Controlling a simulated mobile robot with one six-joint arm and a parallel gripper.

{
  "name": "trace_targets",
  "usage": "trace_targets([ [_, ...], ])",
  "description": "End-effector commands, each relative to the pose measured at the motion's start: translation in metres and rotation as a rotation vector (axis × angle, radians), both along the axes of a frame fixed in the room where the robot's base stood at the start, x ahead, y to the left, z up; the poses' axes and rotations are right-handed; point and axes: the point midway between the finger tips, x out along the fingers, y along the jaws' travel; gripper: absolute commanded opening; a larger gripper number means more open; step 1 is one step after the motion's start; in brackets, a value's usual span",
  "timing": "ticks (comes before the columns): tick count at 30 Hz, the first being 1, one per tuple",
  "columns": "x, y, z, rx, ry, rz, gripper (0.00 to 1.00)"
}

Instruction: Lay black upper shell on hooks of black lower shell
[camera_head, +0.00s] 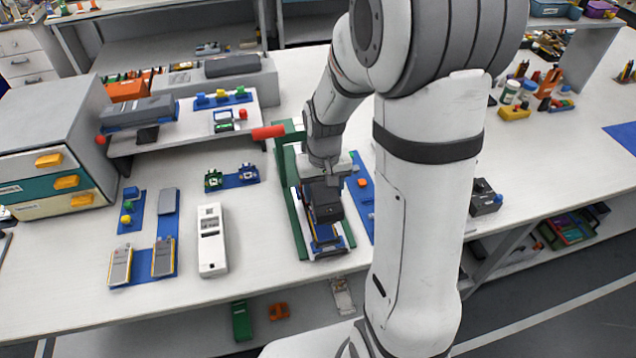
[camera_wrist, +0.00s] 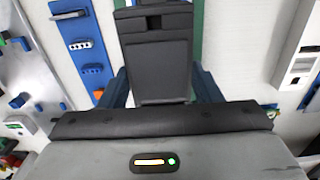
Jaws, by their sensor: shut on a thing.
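My gripper (camera_head: 324,180) is shut on the black upper shell (camera_head: 325,206), above a green-framed fixture on the bench. In the wrist view the black upper shell (camera_wrist: 156,68) fills the middle, with dark blue parts on either side of its near end. The shell has a small rectangular opening near its far end. Below it in the head view, a blue and dark piece (camera_head: 325,236) lies within the fixture. The black lower shell and its hooks cannot be made out apart from the held shell. Contact between them cannot be told.
The green fixture (camera_head: 302,240) has a red handle (camera_head: 268,132) sticking out left. A white device (camera_head: 211,240) lies to its left, and blue trays with small parts are farther left. A blue strip with parts (camera_head: 361,184) lies close on the right.

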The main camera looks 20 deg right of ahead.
Motion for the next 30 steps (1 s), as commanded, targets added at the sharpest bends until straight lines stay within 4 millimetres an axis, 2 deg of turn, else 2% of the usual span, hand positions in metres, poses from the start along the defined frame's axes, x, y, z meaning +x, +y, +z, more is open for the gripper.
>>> trace_targets([
  [10,-0.003,0.007,-0.001,0.000,-0.002,0.017,0.34],
  [30,-0.002,0.006,-0.056,0.000,-0.001,0.015,0.34],
])
